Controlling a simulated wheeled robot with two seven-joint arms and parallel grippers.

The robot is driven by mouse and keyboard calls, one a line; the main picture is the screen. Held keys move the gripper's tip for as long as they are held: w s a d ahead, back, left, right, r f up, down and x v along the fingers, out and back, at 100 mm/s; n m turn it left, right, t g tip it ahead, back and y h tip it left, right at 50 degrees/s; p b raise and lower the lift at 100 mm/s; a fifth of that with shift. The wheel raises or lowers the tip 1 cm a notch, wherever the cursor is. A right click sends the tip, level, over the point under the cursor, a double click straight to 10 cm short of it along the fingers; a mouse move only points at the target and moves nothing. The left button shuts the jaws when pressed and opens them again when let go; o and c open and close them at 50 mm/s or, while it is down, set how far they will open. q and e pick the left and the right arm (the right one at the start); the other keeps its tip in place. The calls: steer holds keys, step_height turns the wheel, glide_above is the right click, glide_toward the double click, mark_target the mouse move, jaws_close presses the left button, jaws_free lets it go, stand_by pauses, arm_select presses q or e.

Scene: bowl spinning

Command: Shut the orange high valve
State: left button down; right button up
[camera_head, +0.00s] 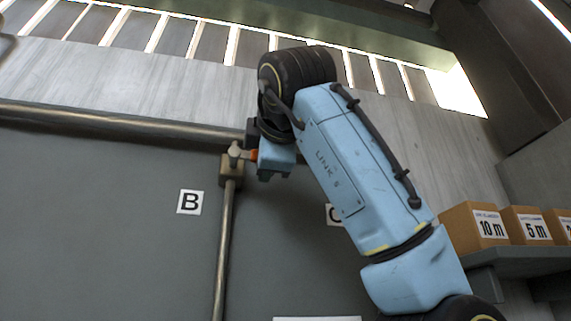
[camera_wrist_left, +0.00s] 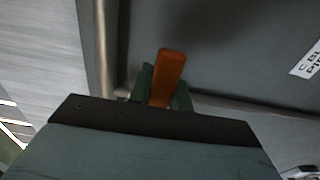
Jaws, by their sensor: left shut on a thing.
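The orange valve handle (camera_head: 254,155) shows as a small patch in the head view, beside a brass-coloured valve body (camera_head: 231,172) where the pipes meet. My left gripper (camera_head: 262,158) is at the handle, with its blue wrist just to the right of the valve. In the left wrist view the orange handle (camera_wrist_left: 168,72) stands up between the greenish fingers of my left gripper (camera_wrist_left: 164,90), which is shut on it. The wrist hides most of the handle in the head view. My right gripper is not in view.
A horizontal pipe (camera_head: 120,122) runs left from the valve, and a vertical pipe (camera_head: 223,250) runs down from it. A sign marked B (camera_head: 189,202) is on the grey panel. Cardboard boxes (camera_head: 474,226) stand on a shelf at the right.

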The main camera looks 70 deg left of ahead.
arm_select(q)
steer(key=shift+s, duration=0.1)
stand_by(0.4)
steer(key=c, duration=1.3)
jaws_free()
steer(key=d, duration=0.4)
steer(key=s+d+b, duration=0.1)
steer(key=d, duration=0.3)
steer(key=s+d+b, duration=0.1)
steer(key=d, duration=0.4)
steer(key=shift+d, duration=0.1)
